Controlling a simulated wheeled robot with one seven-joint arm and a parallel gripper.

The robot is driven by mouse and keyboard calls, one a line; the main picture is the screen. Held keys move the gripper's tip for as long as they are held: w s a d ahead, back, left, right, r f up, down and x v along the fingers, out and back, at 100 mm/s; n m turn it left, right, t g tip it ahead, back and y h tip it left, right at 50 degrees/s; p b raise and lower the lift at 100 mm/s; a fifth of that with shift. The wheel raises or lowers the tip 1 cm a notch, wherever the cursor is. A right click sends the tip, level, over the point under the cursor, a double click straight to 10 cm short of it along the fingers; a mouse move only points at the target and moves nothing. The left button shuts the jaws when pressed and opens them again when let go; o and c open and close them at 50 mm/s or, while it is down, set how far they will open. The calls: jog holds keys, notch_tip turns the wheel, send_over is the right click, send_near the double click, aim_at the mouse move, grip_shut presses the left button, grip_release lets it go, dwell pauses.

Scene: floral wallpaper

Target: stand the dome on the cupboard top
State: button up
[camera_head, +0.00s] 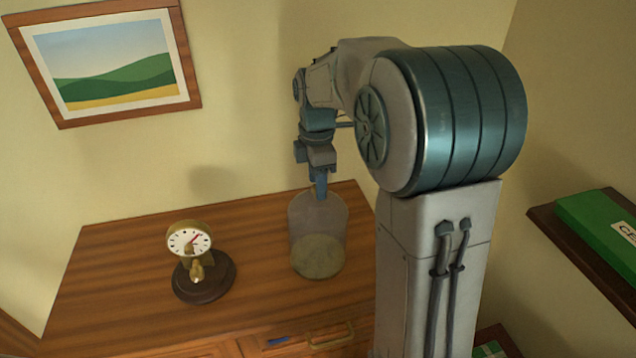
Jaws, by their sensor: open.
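The dome (303,232) is a clear, see-through cylinder standing on the wooden cupboard top (130,280), right of the middle. Its lower part looks greenish, and its right side is close to my arm in the picture. My gripper (321,190) points down at the dome's upper end, with its fingertips at or just over the top. The jaws are open. I cannot tell whether the fingertips touch the dome or are around its top.
A small brass clock (190,243) on a round dark base (205,283) stands left of the dome. A drawer with a brass handle (332,338) is in the cupboard front. A shelf (560,230) with a green box (600,222) is at right. A framed picture (108,65) hangs on the wall.

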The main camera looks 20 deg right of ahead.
notch_tip(320, 180, up, 10)
jog(key=s+f+m+t, duration=0.1)
jog(key=s+f+m, duration=0.4)
jog(key=s+m, duration=0.4)
jog(key=s+f+m+t, duration=0.2)
jog(key=s+f+m, duration=0.3)
jog(key=s+m, duration=0.4)
jog(key=s, duration=0.3)
jog(key=shift+s+a, duration=0.2)
dwell(1.1)
